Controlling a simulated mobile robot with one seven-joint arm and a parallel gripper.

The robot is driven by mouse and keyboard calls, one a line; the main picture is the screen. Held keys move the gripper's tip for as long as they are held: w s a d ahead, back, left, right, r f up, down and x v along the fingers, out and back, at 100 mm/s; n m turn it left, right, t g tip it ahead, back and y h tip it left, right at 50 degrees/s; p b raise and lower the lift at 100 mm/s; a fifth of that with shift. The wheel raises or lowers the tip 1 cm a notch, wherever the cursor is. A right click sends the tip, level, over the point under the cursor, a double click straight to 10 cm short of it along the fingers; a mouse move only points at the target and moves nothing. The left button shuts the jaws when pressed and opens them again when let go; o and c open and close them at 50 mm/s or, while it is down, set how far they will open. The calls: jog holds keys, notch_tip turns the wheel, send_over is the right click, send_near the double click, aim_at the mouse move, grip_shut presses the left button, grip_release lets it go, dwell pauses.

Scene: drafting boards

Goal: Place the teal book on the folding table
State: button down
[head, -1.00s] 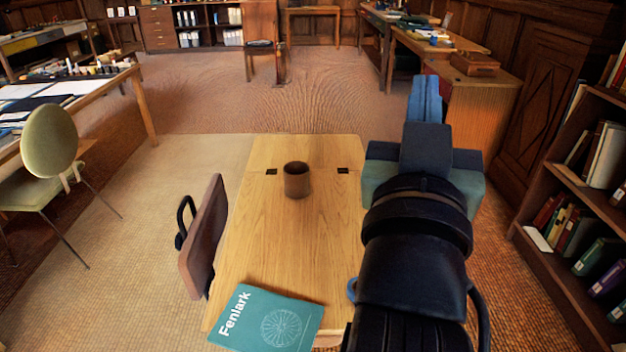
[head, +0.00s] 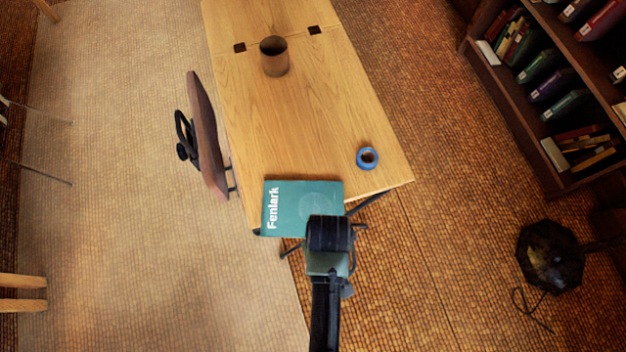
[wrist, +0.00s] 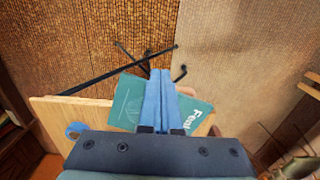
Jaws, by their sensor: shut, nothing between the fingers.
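The teal book (head: 287,205), titled "Fenlark", lies flat, cover up, at the near end of the wooden folding table (head: 300,120). Part of it reaches past the table's near edge. In the head view my wrist covers its lower right part, and my fingertips are hidden. In the wrist view the blue fingers of my gripper (wrist: 161,75) are shut together and empty, in front of the book (wrist: 128,99). I cannot tell whether they touch it.
A blue tape ring (head: 367,158) lies right of the book, and a brown cup (head: 274,57) stands farther back on the table. A brown-backed chair (head: 207,140) is close against the left side. A bookshelf (head: 545,95) stands right. Bare tabletop lies between cup and book.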

aim_at(309, 218)
jog(key=w+a+f, duration=0.1)
jog(key=w+f, duration=0.3)
jog(key=f, duration=0.4)
jog(key=shift+a+b, duration=0.15)
jog(key=shift+b, duration=0.15)
jog(key=shift+w, duration=0.1)
jog(key=w+b, duration=0.1)
jog(key=w, duration=0.1)
jog(key=w+a, duration=0.1)
jog(key=w, duration=0.1)
jog(key=w+a+b, duration=0.1)
jog(key=w, duration=0.1)
jog(key=shift+f+b, duration=0.1)
jog(key=shift+b, duration=0.2)
jog(key=shift+w+a, duration=0.1)
jog(key=shift+w, duration=0.25)
jog(key=shift+s, duration=0.1)
